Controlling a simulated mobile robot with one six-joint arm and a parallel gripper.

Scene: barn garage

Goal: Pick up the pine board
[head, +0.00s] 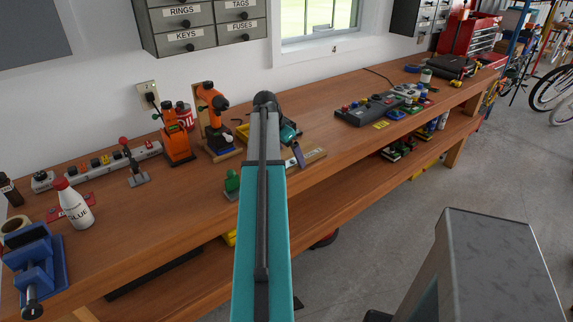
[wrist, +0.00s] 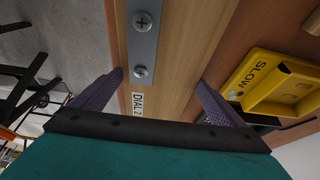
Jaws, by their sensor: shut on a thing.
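The pine board (wrist: 182,62) is pale wood and runs up between my fingers in the wrist view. It bears a grey metal plate (wrist: 143,42) with two screws and a label reading DIAL 2 (wrist: 138,104). My gripper (wrist: 158,88) has a purple finger at each side edge of the board and is shut on it. In the head view, a pale end of the board (head: 314,157) shows at the bench's front edge, beside one purple finger (head: 298,154). My arm hides the rest of the board. I cannot tell whether it touches the bench.
A yellow SLOW bin (wrist: 272,82) stands close to the right finger in the wrist view. On the wooden bench (head: 130,225), an orange drill (head: 212,105) stands left of my arm, and a green item (head: 232,183) lies nearer. Several gadgets (head: 385,105) lie farther right.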

